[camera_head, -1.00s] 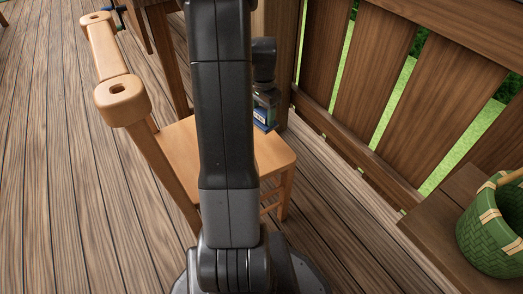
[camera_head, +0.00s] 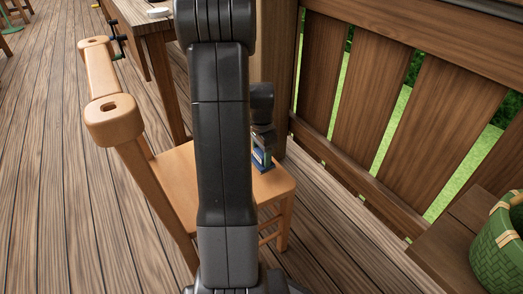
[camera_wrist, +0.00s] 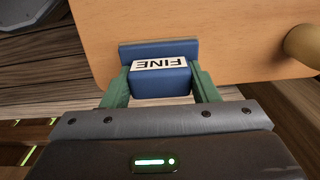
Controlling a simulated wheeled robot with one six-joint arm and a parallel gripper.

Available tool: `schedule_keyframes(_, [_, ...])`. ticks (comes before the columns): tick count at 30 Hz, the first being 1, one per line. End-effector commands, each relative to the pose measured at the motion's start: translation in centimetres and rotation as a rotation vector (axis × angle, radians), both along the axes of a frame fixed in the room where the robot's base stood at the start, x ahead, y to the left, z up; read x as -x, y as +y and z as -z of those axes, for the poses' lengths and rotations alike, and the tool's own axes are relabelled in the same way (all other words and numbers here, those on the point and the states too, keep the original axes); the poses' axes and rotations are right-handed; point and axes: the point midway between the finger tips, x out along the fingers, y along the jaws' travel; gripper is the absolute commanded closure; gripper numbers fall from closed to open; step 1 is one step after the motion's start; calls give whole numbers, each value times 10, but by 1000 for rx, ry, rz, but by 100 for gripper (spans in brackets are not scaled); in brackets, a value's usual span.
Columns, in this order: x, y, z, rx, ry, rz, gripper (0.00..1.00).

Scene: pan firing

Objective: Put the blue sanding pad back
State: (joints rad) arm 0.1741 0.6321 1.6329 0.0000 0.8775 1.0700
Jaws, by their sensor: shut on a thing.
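The blue sanding pad (camera_wrist: 160,83) has a white label reading FINE and is held between the green fingers of my gripper (camera_wrist: 163,92) in the wrist view. In the head view my gripper (camera_head: 261,150) is at the wooden chair's seat (camera_head: 276,186), just right of my arm. The blue pad (camera_head: 260,162) shows there low between the fingers, partly hidden by my arm. The seat's light wood lies behind the pad in the wrist view. I cannot tell whether the pad touches the seat.
The chair's back (camera_head: 107,83) rises at the left. A wooden table (camera_head: 157,40) stands behind the chair, with a small white item (camera_head: 158,12) on it. A slatted fence (camera_head: 372,100) bounds the right. A green basket (camera_head: 498,250) sits on a bench (camera_head: 440,252).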

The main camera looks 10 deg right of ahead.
Motion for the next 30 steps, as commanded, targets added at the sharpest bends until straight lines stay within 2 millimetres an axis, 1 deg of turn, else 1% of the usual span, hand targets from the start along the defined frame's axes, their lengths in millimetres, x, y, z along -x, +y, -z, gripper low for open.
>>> schedule_keyframes(1, [0, 0, 12, -1, 1, 0, 84])
schedule_keyframes(3, [0, 0, 21, 0, 1, 0, 84])
schedule_keyframes(6, [0, 0, 29, 0, 0, 0, 84])
schedule_keyframes(17, [0, 0, 31, 1, -1, -1, 84])
schedule_keyframes(26, [0, 0, 41, 1, -1, 0, 84])
schedule_keyframes(27, [0, 0, 39, 1, -1, 0, 38])
schedule_keyframes(29, [0, 0, 39, 1, -1, 0, 26])
schedule_keyframes(30, [0, 0, 39, 0, -1, 0, 24])
